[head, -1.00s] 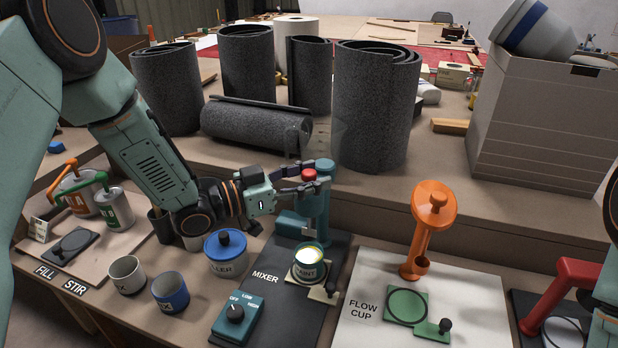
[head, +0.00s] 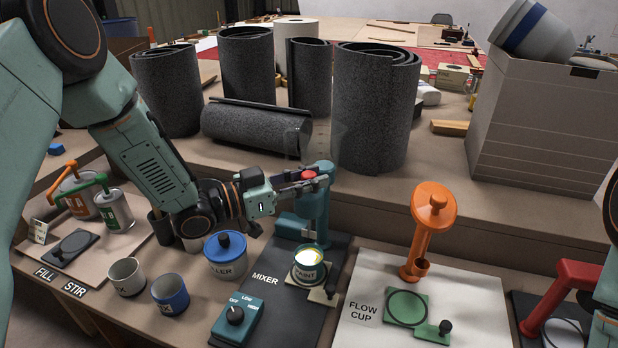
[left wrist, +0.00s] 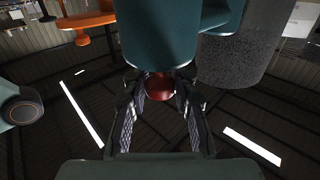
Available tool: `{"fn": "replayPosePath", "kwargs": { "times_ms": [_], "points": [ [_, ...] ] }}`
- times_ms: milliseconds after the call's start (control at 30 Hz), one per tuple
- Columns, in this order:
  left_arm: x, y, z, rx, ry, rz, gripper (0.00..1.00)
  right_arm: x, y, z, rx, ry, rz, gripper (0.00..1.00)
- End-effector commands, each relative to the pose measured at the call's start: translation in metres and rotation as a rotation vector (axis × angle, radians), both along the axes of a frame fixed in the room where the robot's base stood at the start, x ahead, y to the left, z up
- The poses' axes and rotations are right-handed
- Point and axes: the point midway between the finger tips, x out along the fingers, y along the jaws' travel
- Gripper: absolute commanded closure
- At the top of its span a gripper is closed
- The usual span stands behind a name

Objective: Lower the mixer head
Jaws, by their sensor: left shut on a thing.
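The teal mixer (head: 317,212) stands at the back of its dark board, with a red knob (head: 309,175) near its top. My left gripper (head: 311,177) has its fingers on either side of this knob and is shut on it. In the left wrist view the red knob (left wrist: 160,88) sits between the two fingers, under a large teal part of the mixer (left wrist: 160,35). The open paint can (head: 308,272) stands on the mixer board (head: 280,305), below and in front of the mixer. The fingers partly hide the knob. My right gripper is not in view.
A dial box (head: 236,322) sits at the front of the mixer board. A blue-lidded filler pot (head: 226,262) stands left of it. The orange flow-cup stand (head: 425,240) is to the right. Grey rolls (head: 375,110) stand on the raised shelf behind.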

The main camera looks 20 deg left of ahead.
Motion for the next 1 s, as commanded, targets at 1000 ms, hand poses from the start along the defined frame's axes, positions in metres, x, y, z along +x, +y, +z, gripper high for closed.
{"fn": "replayPosePath", "kwargs": {
  "times_ms": [1000],
  "points": [
    [-0.001,0.001,-0.113,0.002,0.008,0.002,1.00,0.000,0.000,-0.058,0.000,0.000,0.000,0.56]
  ]
}}
